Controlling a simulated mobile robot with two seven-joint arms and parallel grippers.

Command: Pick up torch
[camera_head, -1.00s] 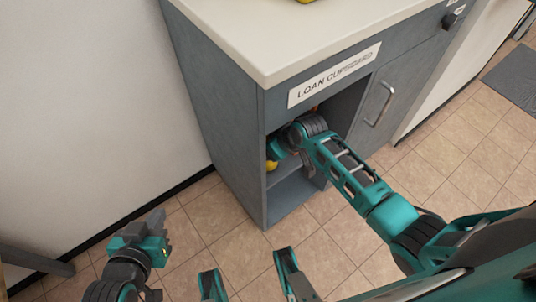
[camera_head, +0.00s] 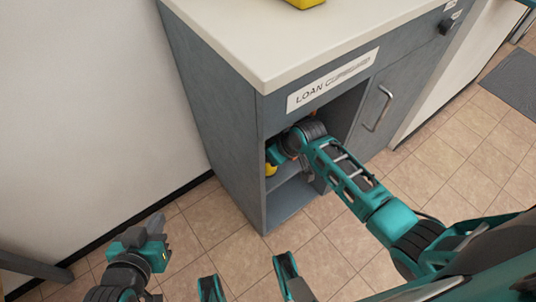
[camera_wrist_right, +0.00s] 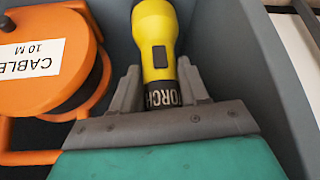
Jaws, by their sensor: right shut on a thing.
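The torch (camera_wrist_right: 156,45) is yellow with a black switch and a black collar lettered TORCH. In the right wrist view it stands between the grey fingers of my right gripper (camera_wrist_right: 158,80), which is shut on its dark collar. In the head view my right arm reaches into the open compartment of the loan cupboard (camera_head: 232,150), and the right gripper is mostly hidden there. A small yellow patch (camera_head: 271,169) shows at the compartment's left edge, probably part of the torch. My left gripper (camera_head: 146,232) hangs over the floor, left of the cupboard; its jaw gap is unclear.
An orange cable reel (camera_wrist_right: 60,65) labelled CABLE 10 M is close left of the torch. The cupboard's grey wall (camera_wrist_right: 270,80) is close on the right. A yellow object (camera_head: 305,3) lies on the countertop (camera_head: 290,40). The floor before the cupboard is clear.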

